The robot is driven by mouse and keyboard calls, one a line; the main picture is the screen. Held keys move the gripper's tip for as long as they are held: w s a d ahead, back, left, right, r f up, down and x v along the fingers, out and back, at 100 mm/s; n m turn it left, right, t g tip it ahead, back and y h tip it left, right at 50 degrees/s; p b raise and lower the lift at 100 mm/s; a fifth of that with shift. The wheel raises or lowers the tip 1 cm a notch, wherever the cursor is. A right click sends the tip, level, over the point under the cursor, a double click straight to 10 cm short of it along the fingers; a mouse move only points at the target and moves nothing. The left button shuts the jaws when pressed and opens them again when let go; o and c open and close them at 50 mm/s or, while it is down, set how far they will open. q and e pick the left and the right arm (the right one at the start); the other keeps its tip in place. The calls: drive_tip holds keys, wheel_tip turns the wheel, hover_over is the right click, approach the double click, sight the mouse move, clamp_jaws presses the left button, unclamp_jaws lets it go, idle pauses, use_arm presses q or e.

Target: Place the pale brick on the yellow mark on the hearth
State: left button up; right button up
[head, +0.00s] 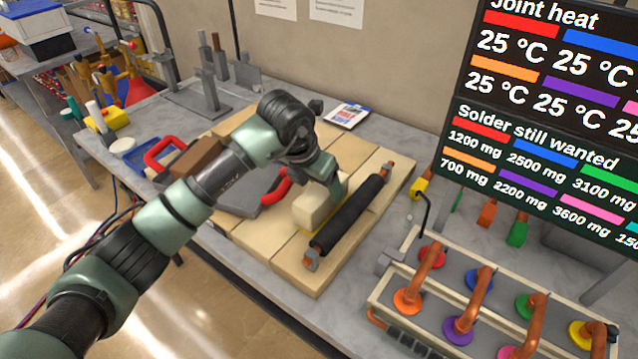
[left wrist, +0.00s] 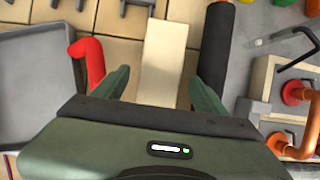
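The pale brick (head: 322,208) sits on the hearth (head: 292,264), and the yellow mark (head: 307,228) shows as a strip along its lower edge. How much of the mark the brick covers is hidden. My left gripper (head: 327,182) is over the brick, partly hidden by its own arm in the head view. In the left wrist view its two fingers (left wrist: 160,82) stand apart on either side of the pale brick (left wrist: 163,55), with a gap on both sides. My left gripper is open. My right gripper is in neither view.
A black roller (head: 350,213) with copper ends lies close to the brick's right. A grey plate with red handles (head: 262,200) and a brown block (head: 196,157) lie to the left. A rack of copper pipes (head: 470,300) stands at the right.

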use_arm(q)
drive_tip(key=shift+r, duration=0.25)
drive_tip(key=shift+a+r, duration=0.1)
drive_tip(key=shift+r, duration=0.2)
drive_tip(key=b+v, duration=0.2)
drive_tip(key=v, duration=0.9)
drive_tip(key=shift+s, duration=0.15)
